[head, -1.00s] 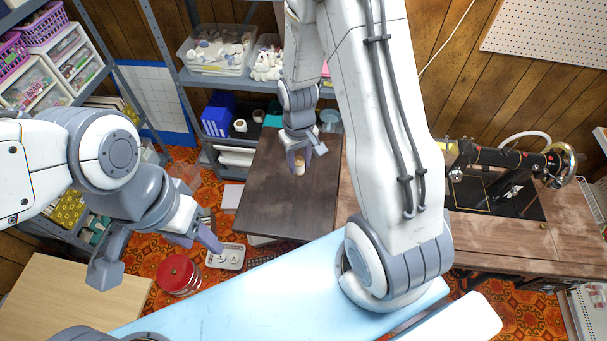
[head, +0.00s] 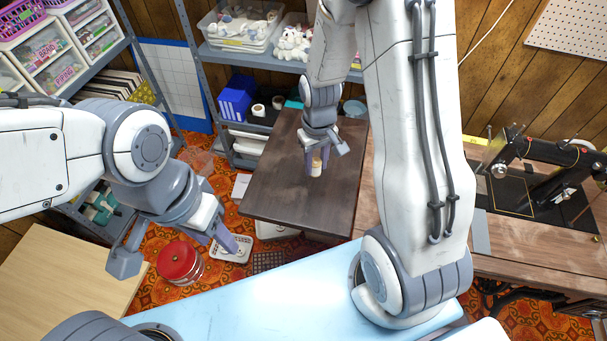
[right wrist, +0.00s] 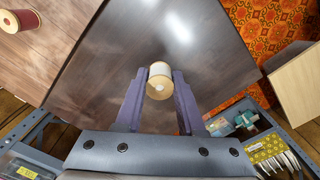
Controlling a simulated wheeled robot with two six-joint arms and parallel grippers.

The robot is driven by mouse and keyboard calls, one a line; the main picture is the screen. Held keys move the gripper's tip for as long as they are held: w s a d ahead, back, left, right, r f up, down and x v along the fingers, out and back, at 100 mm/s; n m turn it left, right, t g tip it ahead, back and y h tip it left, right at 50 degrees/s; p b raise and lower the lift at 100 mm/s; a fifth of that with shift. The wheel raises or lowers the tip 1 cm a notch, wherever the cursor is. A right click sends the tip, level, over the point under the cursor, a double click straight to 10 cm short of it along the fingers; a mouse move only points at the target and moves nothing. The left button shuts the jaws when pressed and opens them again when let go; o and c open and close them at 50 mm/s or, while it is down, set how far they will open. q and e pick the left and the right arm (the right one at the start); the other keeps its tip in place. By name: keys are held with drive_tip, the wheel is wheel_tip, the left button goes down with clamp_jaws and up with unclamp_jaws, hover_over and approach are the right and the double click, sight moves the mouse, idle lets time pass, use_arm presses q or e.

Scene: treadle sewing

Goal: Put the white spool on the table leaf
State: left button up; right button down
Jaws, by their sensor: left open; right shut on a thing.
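The white spool (head: 316,168) with tan ends is between the fingertips of my right gripper (head: 318,158), over the dark brown table leaf (head: 285,190). In the right wrist view the spool (right wrist: 160,76) sits between the two purple fingers of the gripper (right wrist: 160,82), which is shut on it. The leaf (right wrist: 195,40) spreads behind it there. I cannot tell whether the spool touches the leaf. My left gripper (head: 178,252) is open and empty, well left of the leaf.
A red spool (right wrist: 17,20) lies at the corner of the right wrist view. The sewing machine (head: 545,165) stands on the wooden table to the right. A red-lidded jar (head: 180,263) is near my left gripper. Shelves stand behind. The leaf around the spool looks clear.

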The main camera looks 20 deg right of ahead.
drive_tip(key=a+f, duration=0.1)
drive_tip(key=w+a+f, duration=0.1)
drive_tip(key=a, duration=0.1)
drive_tip(key=shift+w, duration=0.15)
drive_tip(key=shift+f, duration=1.95)
drive_tip(key=shift+f, duration=0.15)
drive_tip(key=c, duration=0.5)
unclamp_jaws()
